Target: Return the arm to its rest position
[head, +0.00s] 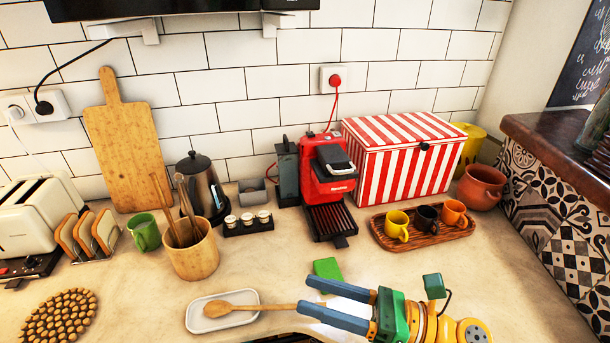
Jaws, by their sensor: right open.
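My right gripper (306,296) is at the bottom centre, over the front of the counter. Its two blue fingers point left and stand apart, with nothing seen held between them. Its arm comes in from the lower right, with green and yellow parts. The lower finger's tip overlaps the handle end of a wooden spoon (242,309) in the picture; I cannot tell whether they touch. The spoon lies on a white spoon rest (193,322). A green block or sponge (327,268) lies just beyond the upper finger. My left gripper is not in view.
A red coffee machine (323,188), a striped box (400,160) and a wooden tray (390,240) with cups stand behind. A utensil pot (193,262) and kettle (202,183) stand left. The counter (510,285) is clear on the right, before the tiled ledge (560,190).

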